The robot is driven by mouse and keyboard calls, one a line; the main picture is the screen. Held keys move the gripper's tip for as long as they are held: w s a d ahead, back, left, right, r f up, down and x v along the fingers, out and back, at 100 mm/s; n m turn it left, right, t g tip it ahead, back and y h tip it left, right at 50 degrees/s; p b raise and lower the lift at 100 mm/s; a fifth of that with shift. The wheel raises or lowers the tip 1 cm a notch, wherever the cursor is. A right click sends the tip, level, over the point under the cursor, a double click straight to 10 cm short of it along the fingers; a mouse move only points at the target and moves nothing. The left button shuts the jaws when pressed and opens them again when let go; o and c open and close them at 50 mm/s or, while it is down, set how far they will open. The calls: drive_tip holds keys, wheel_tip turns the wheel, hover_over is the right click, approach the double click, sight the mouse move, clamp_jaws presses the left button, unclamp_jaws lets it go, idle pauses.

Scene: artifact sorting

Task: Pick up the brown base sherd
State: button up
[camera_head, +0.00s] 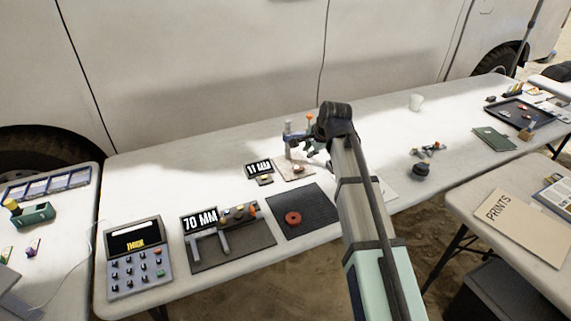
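I cannot single out the brown base sherd for certain in the head view. A round red-brown piece (293,217) with a dark centre lies flat on a dark mat (312,224) in the middle of the table. Small brownish pieces (297,169) lie on a pale board behind it, and another small piece (265,180) lies on a dark pad.
A 70 MM display (200,222) and a caliper-like device stand on a mat at left, beside a keypad unit (137,257). An 11 MM display (259,168) stands behind. A dark cylinder (421,170), green book (493,139) and black tray (518,105) are at right.

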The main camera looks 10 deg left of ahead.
drive_tip(key=m, duration=0.1)
drive_tip(key=p, duration=0.1)
approach(299, 170)
drive_tip(key=x, duration=0.3)
drive_tip(key=shift+a+f, duration=0.15)
drive_tip(key=shift+a, duration=0.3)
drive_tip(key=shift+w+d+p+x, duration=0.1)
drive_tip(key=shift+p+x, duration=0.05)
drive_tip(key=shift+x, duration=0.75)
drive_tip(key=shift+w+d+p+x, duration=0.1)
drive_tip(key=shift+d+p+x, duration=0.1)
drive_tip(key=shift+x, duration=0.7)
drive_tip(key=shift+d+p+x, duration=0.1)
drive_tip(key=shift+p+x, duration=0.05)
drive_tip(key=shift+x, duration=0.7)
clamp_jaws()
